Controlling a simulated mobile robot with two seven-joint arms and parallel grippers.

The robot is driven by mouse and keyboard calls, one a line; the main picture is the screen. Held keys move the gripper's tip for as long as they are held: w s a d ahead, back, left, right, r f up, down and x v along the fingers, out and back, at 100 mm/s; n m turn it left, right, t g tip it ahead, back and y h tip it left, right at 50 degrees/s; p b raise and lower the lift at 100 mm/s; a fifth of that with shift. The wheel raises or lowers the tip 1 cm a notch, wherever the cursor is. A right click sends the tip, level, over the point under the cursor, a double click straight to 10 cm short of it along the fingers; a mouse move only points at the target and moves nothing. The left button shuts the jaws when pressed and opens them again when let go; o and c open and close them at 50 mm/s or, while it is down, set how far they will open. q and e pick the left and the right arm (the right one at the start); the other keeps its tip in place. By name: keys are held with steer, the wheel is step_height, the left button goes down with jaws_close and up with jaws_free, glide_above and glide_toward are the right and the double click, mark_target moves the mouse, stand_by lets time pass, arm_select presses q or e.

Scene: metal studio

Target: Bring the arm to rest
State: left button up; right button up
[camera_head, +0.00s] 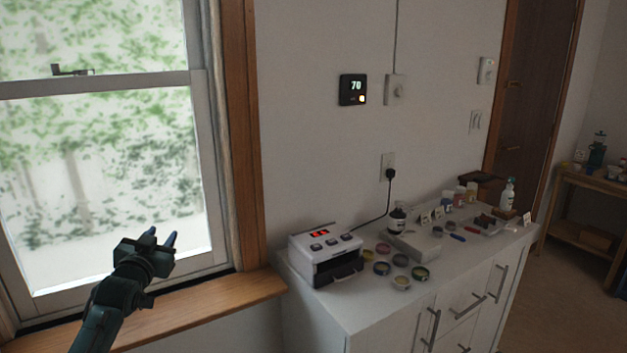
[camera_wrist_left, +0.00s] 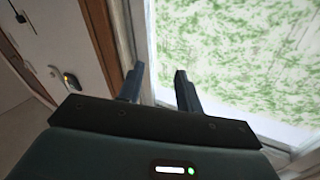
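My left arm comes in from the lower left in the head view. My left gripper (camera_head: 162,239) is raised in front of the window, above the wooden sill and left of the cabinet. In the left wrist view its two fingers (camera_wrist_left: 158,88) stand apart with nothing between them, so it is open and empty. It touches nothing that I can see. My right gripper is not in either view.
A white cabinet (camera_head: 375,310) stands right of the arm. On it are a white device with a red display (camera_head: 325,252), several small round tins (camera_head: 401,261) and bottles (camera_head: 397,221). The window (camera_head: 110,150) and wooden sill (camera_head: 200,312) lie close behind the gripper.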

arm_select(q)
steer(key=s+d+f+m+g+h, duration=0.1)
steer(key=s+d+f, duration=0.2)
steer(key=s+f, duration=0.25)
steer(key=s+d+f+g, duration=0.1)
steer(key=s+d+f, duration=0.25)
steer(key=f, duration=0.35)
steer(key=s+d+f+m+g+h, duration=0.1)
steer(key=s+d+f+g, duration=0.15)
steer(key=s+f, duration=0.35)
steer(key=s+d+f+g+h, duration=0.1)
steer(key=s+d+f, duration=0.2)
steer(key=s, duration=0.5)
steer(key=s+d+f+g, duration=0.1)
steer(key=s+d+f, duration=0.2)
steer(key=s, duration=0.5)
steer(key=s+d+f+n+g+h, duration=0.1)
steer(key=s+d+f, duration=0.2)
steer(key=s+d, duration=0.2)
steer(key=s, duration=0.3)
steer(key=shift+s+d+h, duration=0.2)
steer(key=shift+s+h, duration=0.1)
steer(key=shift+s, duration=0.1)
steer(key=shift+o, duration=0.2)
steer(key=shift+f, duration=0.1)
